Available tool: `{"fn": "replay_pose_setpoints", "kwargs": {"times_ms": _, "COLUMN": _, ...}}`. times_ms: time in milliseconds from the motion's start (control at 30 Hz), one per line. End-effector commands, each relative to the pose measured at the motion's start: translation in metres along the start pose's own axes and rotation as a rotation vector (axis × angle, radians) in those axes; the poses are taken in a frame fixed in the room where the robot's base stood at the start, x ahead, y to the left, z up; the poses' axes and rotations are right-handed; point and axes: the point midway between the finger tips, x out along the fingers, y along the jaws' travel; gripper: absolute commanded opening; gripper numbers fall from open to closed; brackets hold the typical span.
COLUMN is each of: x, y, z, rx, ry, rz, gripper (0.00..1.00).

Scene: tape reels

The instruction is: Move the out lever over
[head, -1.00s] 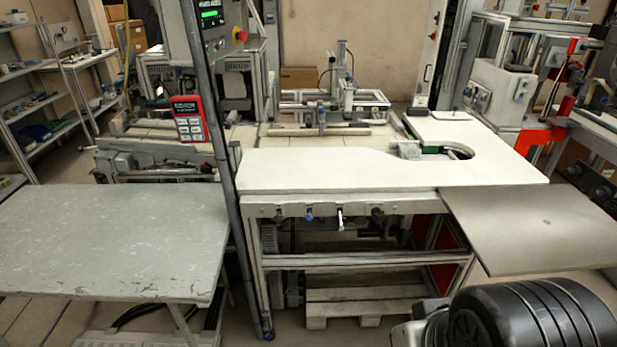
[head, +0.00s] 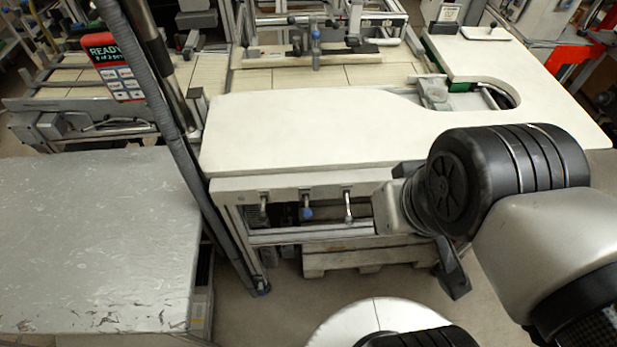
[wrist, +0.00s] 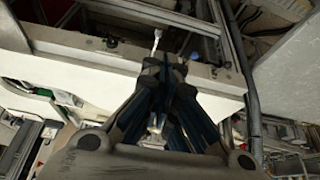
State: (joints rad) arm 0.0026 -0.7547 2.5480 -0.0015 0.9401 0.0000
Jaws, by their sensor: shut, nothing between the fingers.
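Several small levers hang in a row from the front rail (head: 290,188) of the white-topped bench. In the head view one is grey (head: 263,198), one has a blue end (head: 307,211) and one is white (head: 348,206). I cannot read which is marked out. My gripper (wrist: 164,66) is shut and empty in the wrist view. Its fingertips point at the rail, close to the white lever (wrist: 156,41) and the blue-ended lever (wrist: 193,57); I cannot tell whether they touch. In the head view my arm covers the rail's right part, and I cannot make out the fingers.
The white bench top (head: 300,130) has a cut-out with a metal part (head: 434,92) at its right. A dark post (head: 165,110) stands at the bench's left end, beside a grey table (head: 90,240). A pallet (head: 345,260) lies under the bench.

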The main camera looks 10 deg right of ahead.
Motion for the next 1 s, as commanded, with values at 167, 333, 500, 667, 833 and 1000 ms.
{"fn": "replay_pose_setpoints", "kwargs": {"times_ms": 167, "x": 0.000, "y": 0.000, "z": 0.000, "rx": 0.000, "ry": -0.001, "rz": 0.000, "gripper": 0.00}}
{"fn": "replay_pose_setpoints", "kwargs": {"times_ms": 333, "x": -0.005, "y": -0.004, "z": -0.017, "rx": 0.001, "ry": -0.045, "rz": -0.017, "gripper": 0.00}}
{"fn": "replay_pose_setpoints", "kwargs": {"times_ms": 500, "x": -0.007, "y": -0.017, "z": -0.060, "rx": 0.010, "ry": -0.162, "rz": -0.060, "gripper": 0.00}}
{"fn": "replay_pose_setpoints", "kwargs": {"times_ms": 667, "x": 0.010, "y": -0.032, "z": -0.102, "rx": 0.027, "ry": -0.289, "rz": -0.107, "gripper": 0.00}}
{"fn": "replay_pose_setpoints", "kwargs": {"times_ms": 833, "x": 0.043, "y": -0.047, "z": -0.131, "rx": 0.051, "ry": -0.414, "rz": -0.148, "gripper": 0.00}}
{"fn": "replay_pose_setpoints", "kwargs": {"times_ms": 1000, "x": 0.074, "y": -0.058, "z": -0.141, "rx": 0.073, "ry": -0.499, "rz": -0.174, "gripper": 0.00}}
